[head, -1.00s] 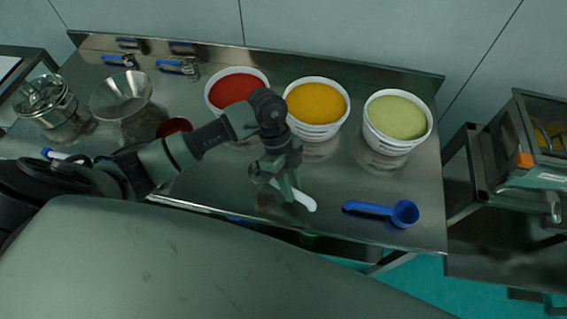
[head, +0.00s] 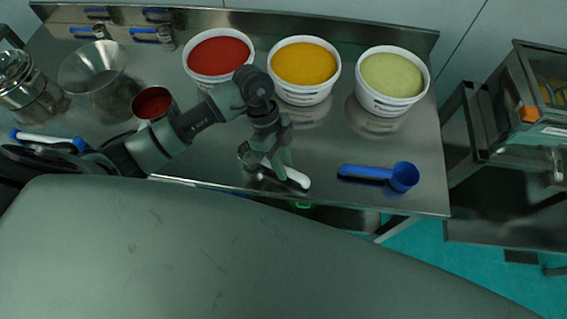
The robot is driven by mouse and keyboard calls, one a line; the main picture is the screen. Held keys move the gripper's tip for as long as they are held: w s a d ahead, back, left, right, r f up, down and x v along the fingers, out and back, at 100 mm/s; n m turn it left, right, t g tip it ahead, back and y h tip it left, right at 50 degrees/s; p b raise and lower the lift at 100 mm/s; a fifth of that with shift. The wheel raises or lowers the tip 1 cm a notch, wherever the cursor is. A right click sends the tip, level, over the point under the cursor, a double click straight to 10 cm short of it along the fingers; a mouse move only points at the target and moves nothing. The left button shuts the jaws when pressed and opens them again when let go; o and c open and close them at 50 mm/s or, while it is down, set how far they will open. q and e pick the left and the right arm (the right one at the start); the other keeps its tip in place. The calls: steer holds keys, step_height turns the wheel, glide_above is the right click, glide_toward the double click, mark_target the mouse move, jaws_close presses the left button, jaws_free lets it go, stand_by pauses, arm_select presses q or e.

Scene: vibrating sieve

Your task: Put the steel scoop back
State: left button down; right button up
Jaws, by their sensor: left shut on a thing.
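The steel scoop has a small metal bowl (head: 248,155) and a white handle (head: 297,179). It shows near the front edge of the steel table in the head view. My left gripper (head: 280,168) points down over the scoop and is shut on it, between the bowl and the end of the handle. The fingers hide part of the scoop. I cannot tell whether it touches the table. My right gripper is not in view.
A blue scoop (head: 382,174) lies to the right. Tubs of red (head: 218,53), orange (head: 304,66) and pale green (head: 394,77) powder stand behind. A steel funnel (head: 93,68) and a cup of red powder (head: 153,104) stand left. The steel table (head: 335,140) is bare around the blue scoop.

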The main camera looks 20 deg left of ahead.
arm_select(q)
steer(key=shift+f, duration=0.25)
stand_by(0.5)
steer(key=c, duration=0.7)
jaws_free()
steer(key=shift+r, duration=0.1)
steer(key=shift+r+p, duration=3.45)
steer(key=shift+p, duration=0.3)
steer(key=shift+d, duration=0.15)
